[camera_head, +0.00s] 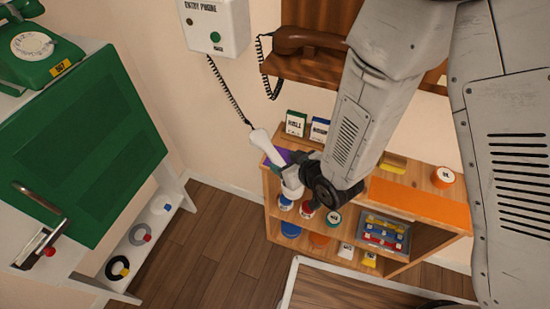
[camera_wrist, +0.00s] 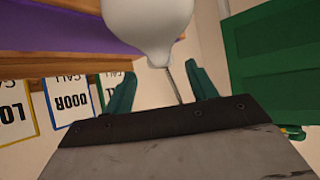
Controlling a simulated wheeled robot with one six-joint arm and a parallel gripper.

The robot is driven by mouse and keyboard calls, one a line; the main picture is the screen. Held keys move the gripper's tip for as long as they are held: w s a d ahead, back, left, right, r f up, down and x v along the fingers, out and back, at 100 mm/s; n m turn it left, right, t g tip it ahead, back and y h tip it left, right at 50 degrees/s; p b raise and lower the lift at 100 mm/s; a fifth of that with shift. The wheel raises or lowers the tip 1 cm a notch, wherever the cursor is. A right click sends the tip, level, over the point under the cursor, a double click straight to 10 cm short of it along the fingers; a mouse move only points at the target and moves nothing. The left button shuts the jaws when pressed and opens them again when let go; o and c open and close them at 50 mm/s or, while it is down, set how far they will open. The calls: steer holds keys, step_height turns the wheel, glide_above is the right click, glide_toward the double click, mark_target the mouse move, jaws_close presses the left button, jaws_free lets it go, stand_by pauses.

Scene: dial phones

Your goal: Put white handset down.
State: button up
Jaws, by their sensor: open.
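The white handset (camera_head: 262,142) is in the middle of the head view, slanting down to the right over the left end of the wooden shelf unit. A dark coiled cord joins its upper end to the entry phone box (camera_head: 215,25) on the wall. In the wrist view one rounded end of the handset (camera_wrist: 148,25) shows just beyond my fingertips, with the cord running down from it. My gripper (camera_wrist: 160,70) is open, with its teal fingers spread and nothing clamped between them. A purple surface (camera_wrist: 95,28) lies beside the handset; whether they touch cannot be told.
The wooden shelf unit (camera_head: 443,208) holds tins and a tray (camera_head: 384,236). Small cards (camera_head: 295,123) stand at its back, near my fingers in the wrist view (camera_wrist: 70,98). A green phone (camera_head: 35,47) is far left.

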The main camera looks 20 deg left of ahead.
mark_target(277, 158)
steer(key=x, duration=0.4)
steer(key=shift+w+a+f, duration=0.2)
steer(key=shift+w, duration=0.05)
jaws_close()
steer(key=shift+r, duration=0.15)
